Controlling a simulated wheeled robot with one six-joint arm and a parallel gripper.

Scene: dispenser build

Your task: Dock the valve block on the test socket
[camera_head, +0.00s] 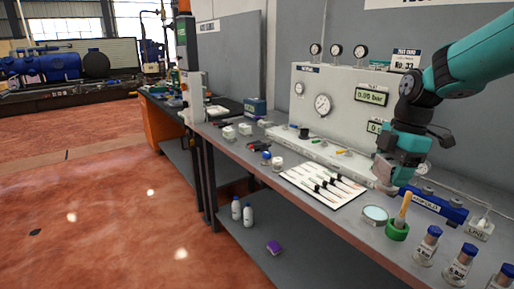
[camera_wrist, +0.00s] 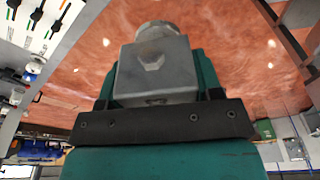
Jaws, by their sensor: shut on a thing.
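My gripper (camera_head: 404,157) is shut on the valve block (camera_head: 385,172), a grey metal block, and holds it above the right part of the bench, in front of the test panel. In the wrist view the valve block (camera_wrist: 152,72) fills the middle between the teal fingers of my gripper (camera_wrist: 158,84). A hexagonal fitting shows on its face and a round collar at its far end. I cannot make out the test socket with certainty; my gripper covers part of the panel's lower edge.
The bench holds a white sheet with dark tools (camera_head: 318,186), a round glass dish (camera_head: 375,214), a green cup with a wooden handle (camera_head: 397,230), several blue-capped jars (camera_head: 427,245) and a LINE box (camera_head: 479,229). The panel (camera_head: 340,100) with gauges stands behind.

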